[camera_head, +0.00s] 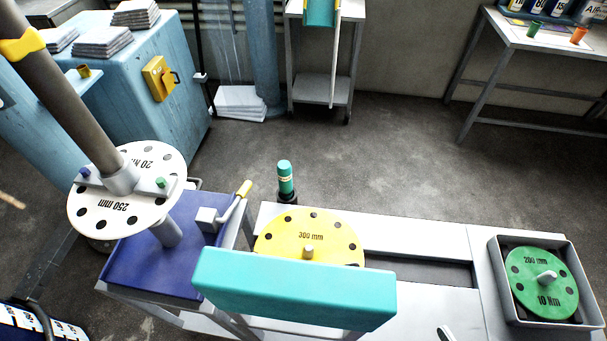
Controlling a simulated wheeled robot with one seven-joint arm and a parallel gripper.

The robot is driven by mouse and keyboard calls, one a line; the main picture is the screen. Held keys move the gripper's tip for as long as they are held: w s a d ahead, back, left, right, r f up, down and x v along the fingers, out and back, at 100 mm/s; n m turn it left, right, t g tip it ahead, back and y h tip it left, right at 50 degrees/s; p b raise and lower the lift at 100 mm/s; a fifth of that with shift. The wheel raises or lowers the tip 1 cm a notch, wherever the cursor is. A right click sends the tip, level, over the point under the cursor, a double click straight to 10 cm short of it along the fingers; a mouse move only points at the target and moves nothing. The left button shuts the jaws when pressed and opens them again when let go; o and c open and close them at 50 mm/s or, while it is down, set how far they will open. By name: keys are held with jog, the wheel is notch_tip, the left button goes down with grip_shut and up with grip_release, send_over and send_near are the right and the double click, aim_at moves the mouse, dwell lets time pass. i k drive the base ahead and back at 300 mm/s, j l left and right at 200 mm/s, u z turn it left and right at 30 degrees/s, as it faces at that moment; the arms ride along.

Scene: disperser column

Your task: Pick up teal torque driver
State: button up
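The teal torque driver (286,178) stands upright at the back edge of the pale bench, just behind the yellow disc. Its teal handle carries a light band, and its lower end is dark. The base of the driver is partly hidden, so I cannot tell what holds it. Nothing is seen touching its handle. My gripper is not recognisable in this view.
A yellow 300 mm disc (275,235) lies in front of the driver, partly behind a large teal block (295,290). A green disc (560,270) sits in a tray (494,285) at right.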

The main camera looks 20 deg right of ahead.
aim_at(283, 168)
jog(key=z, duration=0.45)
jog(key=i+z, duration=0.1)
jog(key=z, duration=0.4)
jog(key=j+z, duration=0.1)
jog(key=z, duration=0.35)
jog(key=i+z, duration=0.1)
jog(key=z, duration=0.35)
jog(key=j+z, duration=0.15)
jog(key=z, duration=0.3)
jog(key=j+z, duration=0.1)
jog(key=z, duration=0.4)
jog(key=j+z, duration=0.1)
jog(key=z, duration=0.35)
jog(key=j+u, duration=0.15)
jog(key=u, duration=0.3)
jog(key=i+j+u, duration=0.1)
jog(key=u, duration=0.3)
jog(key=j+u, duration=0.1)
jog(key=u, duration=0.35)
jog(key=i+u, duration=0.1)
jog(key=u, duration=0.3)
jog(key=i+j+u, duration=0.1)
jog(key=u, duration=0.35)
jog(key=i+u, duration=0.1)
jog(key=u, duration=0.3)
jog(key=j+z, duration=0.2)
jog(key=j, duration=0.2)
